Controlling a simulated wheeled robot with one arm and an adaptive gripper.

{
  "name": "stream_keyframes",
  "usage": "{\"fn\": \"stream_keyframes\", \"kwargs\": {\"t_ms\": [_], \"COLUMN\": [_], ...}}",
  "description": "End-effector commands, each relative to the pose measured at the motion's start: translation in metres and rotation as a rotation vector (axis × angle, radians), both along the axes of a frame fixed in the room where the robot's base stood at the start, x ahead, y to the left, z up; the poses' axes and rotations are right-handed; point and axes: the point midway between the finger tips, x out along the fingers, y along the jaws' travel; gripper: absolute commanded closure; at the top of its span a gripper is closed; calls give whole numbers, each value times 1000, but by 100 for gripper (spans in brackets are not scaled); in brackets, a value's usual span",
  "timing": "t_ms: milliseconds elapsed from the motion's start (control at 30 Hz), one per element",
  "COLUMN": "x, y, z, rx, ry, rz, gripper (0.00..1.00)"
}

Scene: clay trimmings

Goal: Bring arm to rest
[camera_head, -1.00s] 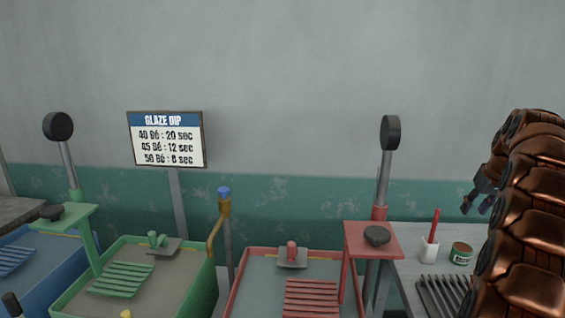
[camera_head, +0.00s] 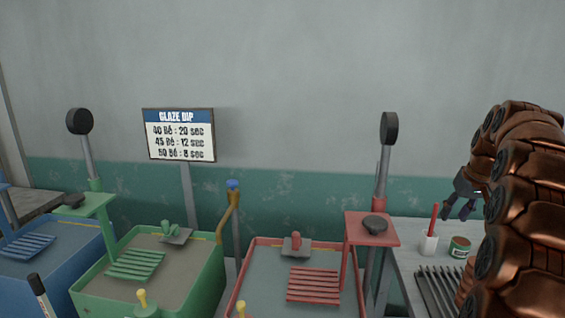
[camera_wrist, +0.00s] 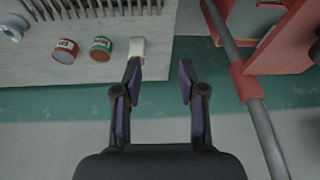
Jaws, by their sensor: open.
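My copper-coloured arm (camera_head: 515,215) stands bent at the right of the head view. My gripper (camera_head: 461,208) hangs at its far end above the grey bench, near a white cup with a red stick. In the wrist view my gripper (camera_wrist: 159,85) is open, with its two dark, purple-padded fingers apart and nothing between them. The white cup (camera_wrist: 137,47) shows just beyond the left fingertip there; I cannot tell whether they touch.
The grey bench (camera_head: 410,240) holds a green-and-red tin (camera_head: 460,247) and a dark rack (camera_head: 438,290). A red tank (camera_head: 300,312) with a post and shelf (camera_head: 372,229) stands left of it. Green (camera_head: 150,290) and blue (camera_head: 60,262) tanks stand farther left. A glaze sign (camera_head: 180,135) stands behind.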

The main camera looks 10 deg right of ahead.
Motion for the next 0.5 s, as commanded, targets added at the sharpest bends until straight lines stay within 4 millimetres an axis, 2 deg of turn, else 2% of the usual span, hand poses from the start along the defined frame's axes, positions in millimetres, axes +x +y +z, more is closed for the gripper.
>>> {"fn": "stream_keyframes", "kwargs": {"t_ms": [33, 267, 500], "x": [0, -17, -54], "y": [18, 109, 196], "z": [-1, -6, -19], "rx": [10, 51, 73], "ry": [11, 75, 149], "rz": [16, 75, 129], "gripper": [59, 59, 59]}}
